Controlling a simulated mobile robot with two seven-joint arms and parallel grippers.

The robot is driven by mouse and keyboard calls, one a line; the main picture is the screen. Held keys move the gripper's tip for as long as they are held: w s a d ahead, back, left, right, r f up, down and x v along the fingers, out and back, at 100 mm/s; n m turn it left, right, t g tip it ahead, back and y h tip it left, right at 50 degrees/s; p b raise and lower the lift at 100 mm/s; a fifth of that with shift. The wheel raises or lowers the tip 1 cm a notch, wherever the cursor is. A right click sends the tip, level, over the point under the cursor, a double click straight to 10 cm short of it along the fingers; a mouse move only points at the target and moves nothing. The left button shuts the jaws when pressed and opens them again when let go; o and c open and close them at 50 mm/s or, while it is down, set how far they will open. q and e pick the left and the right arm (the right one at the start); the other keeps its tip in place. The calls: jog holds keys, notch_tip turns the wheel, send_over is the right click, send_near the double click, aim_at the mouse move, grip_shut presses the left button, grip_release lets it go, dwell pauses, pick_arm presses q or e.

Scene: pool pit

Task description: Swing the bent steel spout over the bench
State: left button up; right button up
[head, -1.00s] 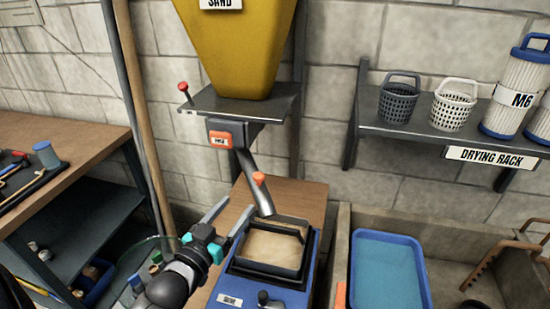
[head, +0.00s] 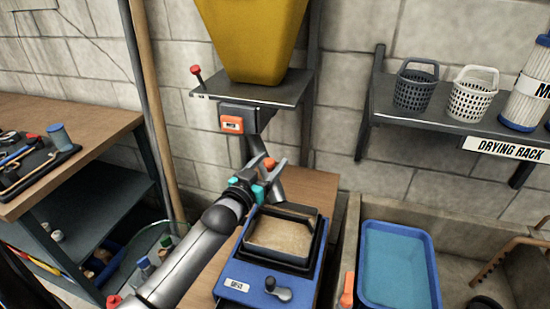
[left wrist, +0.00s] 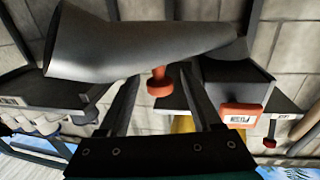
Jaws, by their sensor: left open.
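The bent steel spout (head: 279,190) comes down from under the yellow sand hopper (head: 252,35) and ends over the sand-filled tray of the blue machine on the bench. Its red knob (head: 270,163) sits partway along it. My left gripper (head: 268,167) is at the knob, open, partly covering the spout. In the left wrist view the spout (left wrist: 140,48) lies across the top, and the knob (left wrist: 160,84) stands between my two open fingers (left wrist: 158,92). I cannot tell whether they touch it. My right gripper is not in view.
The blue machine (head: 262,288) with a crank stands on the wooden bench (head: 318,185). A shelf plate (head: 255,92) with a red-knobbed lever is under the hopper. A sink with a blue tray (head: 398,265) is right, below the drying rack (head: 440,115). A wooden pole (head: 153,110) stands left.

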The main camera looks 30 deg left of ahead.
pick_arm(q)
jog(key=shift+w+a, duration=0.1)
jog(key=shift+w, duration=1.4)
grip_shut()
dwell(0.4)
